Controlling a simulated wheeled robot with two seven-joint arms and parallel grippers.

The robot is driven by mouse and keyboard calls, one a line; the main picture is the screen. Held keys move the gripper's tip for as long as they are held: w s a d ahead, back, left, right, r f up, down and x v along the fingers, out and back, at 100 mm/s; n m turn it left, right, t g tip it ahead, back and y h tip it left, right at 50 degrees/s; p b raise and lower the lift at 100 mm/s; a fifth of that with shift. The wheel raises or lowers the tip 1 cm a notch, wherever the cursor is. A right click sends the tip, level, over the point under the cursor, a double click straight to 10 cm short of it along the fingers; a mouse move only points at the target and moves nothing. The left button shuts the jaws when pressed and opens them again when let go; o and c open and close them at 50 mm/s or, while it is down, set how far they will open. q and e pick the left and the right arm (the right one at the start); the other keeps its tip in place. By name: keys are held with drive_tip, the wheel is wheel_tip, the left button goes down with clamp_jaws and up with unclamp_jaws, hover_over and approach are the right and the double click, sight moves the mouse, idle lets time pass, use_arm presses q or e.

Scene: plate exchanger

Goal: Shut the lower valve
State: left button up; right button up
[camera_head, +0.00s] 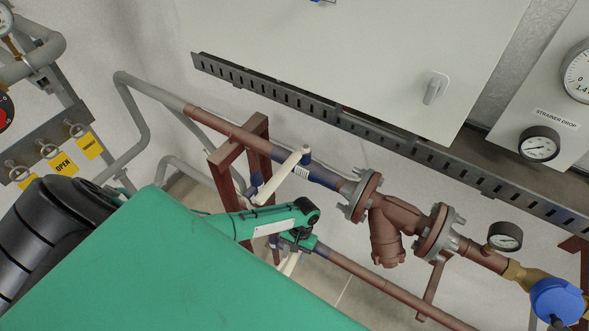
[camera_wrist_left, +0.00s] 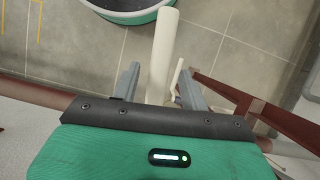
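The lower valve sits on the lower brown pipe (camera_head: 375,282). Its white lever (camera_head: 290,264) shows partly below my left gripper (camera_head: 290,247), which hides much of the valve body. In the left wrist view, the two grey fingers of my left gripper (camera_wrist_left: 160,88) are apart, with a thick white lever (camera_wrist_left: 163,45) running between them. Gaps show between the lever and the fingers. A thinner white piece (camera_wrist_left: 177,74) is near the right finger. The upper valve's white lever (camera_head: 281,176) slants across the upper pipe (camera_head: 230,128). My right gripper is not in view.
A brown frame post (camera_head: 228,172) stands left of the valves. A flanged strainer (camera_head: 390,228), a gauge (camera_head: 505,236) and a blue device (camera_head: 556,302) are to the right. A grey cabinet (camera_head: 350,60) is above. Yellow tags (camera_head: 62,163) hang at left.

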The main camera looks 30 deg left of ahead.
use_arm(q)
drive_tip(key=shift+b+v, duration=0.65)
drive_tip(key=shift+v, duration=3.15)
